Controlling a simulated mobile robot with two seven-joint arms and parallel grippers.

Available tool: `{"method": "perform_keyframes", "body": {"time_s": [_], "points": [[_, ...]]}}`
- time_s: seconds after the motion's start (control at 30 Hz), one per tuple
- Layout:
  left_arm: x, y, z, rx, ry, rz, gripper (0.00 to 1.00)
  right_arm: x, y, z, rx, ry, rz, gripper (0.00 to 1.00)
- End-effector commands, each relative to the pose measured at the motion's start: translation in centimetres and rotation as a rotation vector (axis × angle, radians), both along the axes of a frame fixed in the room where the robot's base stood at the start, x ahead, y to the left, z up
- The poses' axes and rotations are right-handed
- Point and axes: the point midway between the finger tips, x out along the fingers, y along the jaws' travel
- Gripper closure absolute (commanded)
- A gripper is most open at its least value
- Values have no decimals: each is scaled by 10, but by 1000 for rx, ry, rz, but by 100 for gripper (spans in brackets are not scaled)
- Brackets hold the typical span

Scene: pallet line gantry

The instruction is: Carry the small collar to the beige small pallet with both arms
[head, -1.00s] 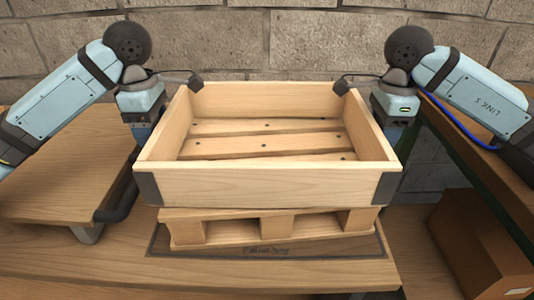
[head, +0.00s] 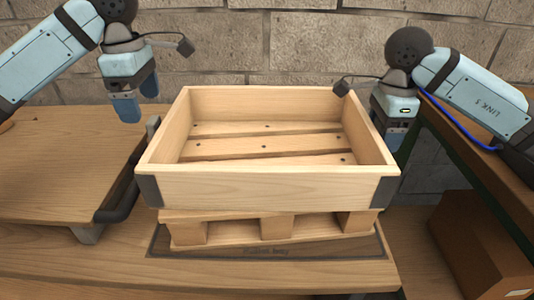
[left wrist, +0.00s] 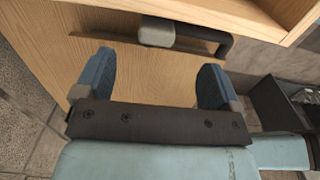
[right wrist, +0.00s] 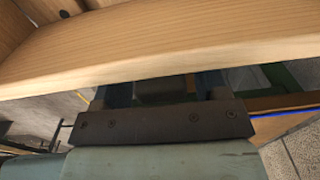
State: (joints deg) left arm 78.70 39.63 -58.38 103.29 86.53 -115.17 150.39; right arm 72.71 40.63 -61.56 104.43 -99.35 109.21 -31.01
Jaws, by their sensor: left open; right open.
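The small collar (head: 265,188) is a light wooden frame with dark corner brackets. It rests on the beige small pallet (head: 275,228), whose slats show inside it; the collar looks level. My left gripper (head: 138,112) is open and empty, raised above and to the left of the collar's left wall. In the left wrist view its two blue fingers (left wrist: 155,80) are spread apart with nothing between them. My right gripper (head: 393,145) is open beside the collar's right wall; the collar and wrist partly hide its fingers. The collar's rim (right wrist: 160,50) crosses the right wrist view.
The pallet stands on a dark-outlined bay (head: 265,251) on a wooden table. A wooden board with a dark handle (head: 120,200) lies at the left. A cardboard box (head: 480,245) sits low at the right. A block wall (head: 300,45) stands behind.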

Motion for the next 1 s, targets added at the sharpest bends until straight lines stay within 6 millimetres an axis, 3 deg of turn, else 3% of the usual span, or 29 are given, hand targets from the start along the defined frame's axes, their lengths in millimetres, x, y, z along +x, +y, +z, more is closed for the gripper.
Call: {"method": "perform_keyframes", "body": {"time_s": [0.03, 0.27, 0.7, 1.0], "points": [[0, 1, 1, 1, -1, 1, 11, -2, 4, -10, 3, 12, 8, 33], [-1, 1, 9, -1, 0, 0, 11, -2, 5, -3, 3, 10, 7, 33], [-1, 1, 11, -1, 0, 0, 11, -6, 6, 68, -5, -5, 3, 33], [-1, 1, 12, -1, 0, -1, 11, -7, 6, 86, -7, -7, 0, 33]]}}
